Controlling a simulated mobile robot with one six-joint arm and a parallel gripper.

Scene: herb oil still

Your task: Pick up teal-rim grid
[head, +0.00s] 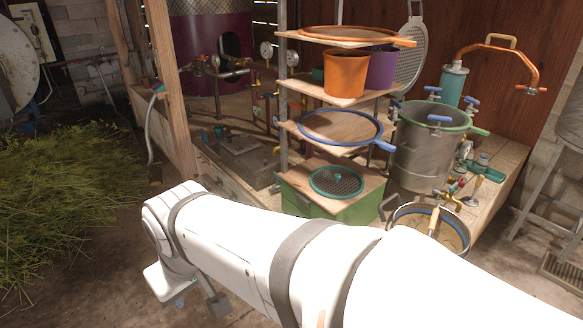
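The teal-rim grid (350,187) is a round dark mesh disc with a teal rim and a small teal knob in its middle. It lies flat on the lowest wooden board of the shelf rack, above a green box. My white arm crosses the foreground, below and in front of the rack. My gripper (213,303) shows only as a small grey part under the arm's far end at lower left, apart from the grid. Most of it is hidden by the arm, so its opening cannot be made out.
Above the grid, a board (300,128) holds a blue-rimmed ring (381,145). Higher are an orange pot (345,75), a purple pot (382,70) and an orange-rimmed ring (404,42). A steel pot (424,155) stands right. Cut herbs (70,205) lie left.

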